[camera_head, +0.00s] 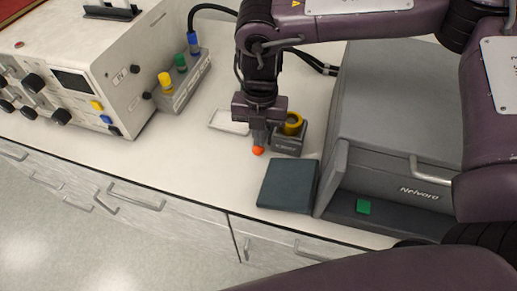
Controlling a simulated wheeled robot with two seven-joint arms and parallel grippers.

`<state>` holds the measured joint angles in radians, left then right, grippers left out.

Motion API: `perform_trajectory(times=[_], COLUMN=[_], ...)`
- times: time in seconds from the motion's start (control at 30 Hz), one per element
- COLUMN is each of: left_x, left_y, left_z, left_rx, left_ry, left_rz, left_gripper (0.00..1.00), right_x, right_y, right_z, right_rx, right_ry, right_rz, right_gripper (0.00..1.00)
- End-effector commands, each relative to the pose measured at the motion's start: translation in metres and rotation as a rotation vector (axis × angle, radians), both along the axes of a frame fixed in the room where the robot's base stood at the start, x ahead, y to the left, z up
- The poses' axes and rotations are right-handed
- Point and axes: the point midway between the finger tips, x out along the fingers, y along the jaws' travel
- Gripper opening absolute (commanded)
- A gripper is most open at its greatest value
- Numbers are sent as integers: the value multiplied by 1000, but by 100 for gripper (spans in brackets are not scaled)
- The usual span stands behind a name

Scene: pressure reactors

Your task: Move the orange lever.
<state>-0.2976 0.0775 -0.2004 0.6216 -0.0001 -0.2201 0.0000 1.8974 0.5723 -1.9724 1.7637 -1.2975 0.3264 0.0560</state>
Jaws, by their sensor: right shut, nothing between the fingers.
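The orange lever shows as a small orange knob (258,150) on the white bench. My right gripper (259,143) points down right above the knob, with its fingers shut and empty. The fingertips seem to touch the knob or stand just behind it; I cannot tell which. Beside it on the right is a small dark grey block (289,143) with a yellow ring (293,124) on top. The lever's link to this block is hidden behind the fingers. My left gripper is not in view.
A grey machine (385,150) with a green button stands at the right, a dark flat pad (288,186) in front of the lever. A beige instrument (85,65) and a box with coloured plugs (183,84) stand at the left. The bench (165,145) between is clear.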

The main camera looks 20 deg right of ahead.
Motion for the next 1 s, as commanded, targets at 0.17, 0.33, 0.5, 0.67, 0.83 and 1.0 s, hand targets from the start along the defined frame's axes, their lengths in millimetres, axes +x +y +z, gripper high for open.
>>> perform_trajectory(times=[0.17,0.33,0.5,0.67,0.83,1.0], left_x=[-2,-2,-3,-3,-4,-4], left_y=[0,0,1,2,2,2], left_z=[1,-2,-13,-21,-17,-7], left_rx=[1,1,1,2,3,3], left_ry=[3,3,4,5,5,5], left_rz=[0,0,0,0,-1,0], left_gripper=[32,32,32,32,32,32], right_x=[0,0,0,0,1,19], right_y=[0,0,0,0,0,-9], right_z=[1,-3,-21,-36,-32,-23], right_rx=[0,0,0,0,-1,0], right_ry=[0,0,1,0,-1,0], right_rz=[0,0,0,0,-1,-5], right_gripper=[0,0,0,0,0,0])
